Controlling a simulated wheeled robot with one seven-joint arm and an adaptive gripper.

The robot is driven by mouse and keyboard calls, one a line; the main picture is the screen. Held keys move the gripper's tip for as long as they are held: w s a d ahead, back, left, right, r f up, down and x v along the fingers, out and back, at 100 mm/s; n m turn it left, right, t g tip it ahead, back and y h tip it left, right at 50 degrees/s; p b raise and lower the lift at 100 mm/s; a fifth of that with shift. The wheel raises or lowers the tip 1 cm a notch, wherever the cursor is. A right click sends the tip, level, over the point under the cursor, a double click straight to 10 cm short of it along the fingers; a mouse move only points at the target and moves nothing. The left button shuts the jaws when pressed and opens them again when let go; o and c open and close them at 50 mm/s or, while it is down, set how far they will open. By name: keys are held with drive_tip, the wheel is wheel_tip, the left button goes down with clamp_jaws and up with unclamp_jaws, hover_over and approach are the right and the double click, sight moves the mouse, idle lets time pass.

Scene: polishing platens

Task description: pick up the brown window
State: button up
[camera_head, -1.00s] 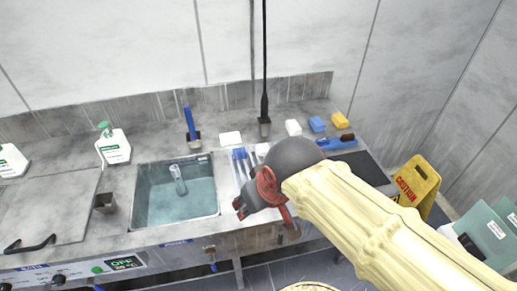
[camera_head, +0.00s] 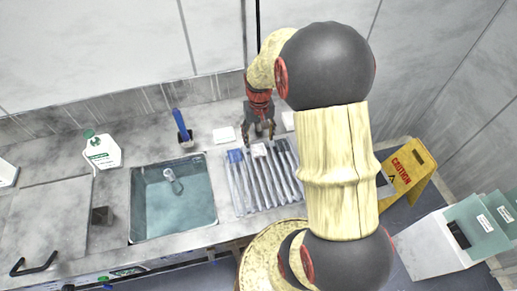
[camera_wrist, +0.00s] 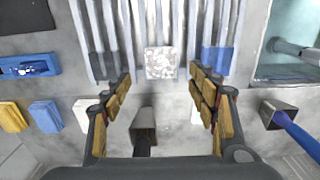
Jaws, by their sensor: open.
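No plainly brown window shows. A small pale, speckled square piece (camera_wrist: 161,62), possibly the window, lies at the edge of the ribbed drain rack; it also shows in the head view (camera_head: 258,150), slightly pinkish. A blue square piece (camera_wrist: 216,60) lies beside it on the rack, also in the head view (camera_head: 236,156). My gripper (camera_head: 261,136) points down just behind the pale piece. In the wrist view its two fingers (camera_wrist: 160,74) are spread wide, with the pale piece seen between and beyond their tips. Nothing is held.
The ribbed rack (camera_head: 262,186) sits right of the water-filled sink (camera_head: 150,205). A dark square holder (camera_wrist: 144,128) stands between my fingers in the wrist view. A holder with a blue handle (camera_wrist: 298,132) stands right. White, blue and yellow blocks (camera_wrist: 12,116) lie left.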

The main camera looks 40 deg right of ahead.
sight(259, 149)
wheel_tip(259, 149, down, 6)
drive_tip(key=shift+a+f+b, duration=0.1)
drive_tip(key=shift+b, duration=0.6)
drive_tip(key=shift+c, duration=1.1)
drive_tip(key=c, duration=1.1)
